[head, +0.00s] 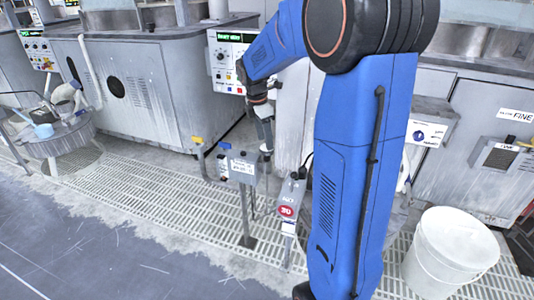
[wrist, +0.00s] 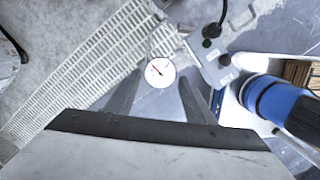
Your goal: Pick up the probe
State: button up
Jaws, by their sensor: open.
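A round white dial with a red needle (wrist: 160,72) shows face-up in the wrist view; it looks like the head of the probe. My gripper (wrist: 163,80) is open, with one grey finger on each side of the dial. I cannot tell whether either finger touches it. The probe's stem is hidden under the dial in this view. In the head view my gripper (head: 265,132) points down just behind a small stand with a printed label (head: 243,168). The probe is too small there to make out clearly.
A grey post box with a red "30" label (head: 287,211) and a black cable stands right of my gripper. A white bucket (head: 450,255) is at the lower right. Grey machines (head: 130,85) line the back. Grating (head: 165,195) covers the floor; the dark floor at lower left is clear.

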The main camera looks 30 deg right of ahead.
aim_at(268, 158)
jog(key=f, duration=0.3)
jog(key=d+f, duration=0.1)
jog(key=f, duration=0.6)
jog(key=shift+s+d, duration=0.1)
jog(key=shift+d, duration=0.15)
jog(key=c, duration=0.7)
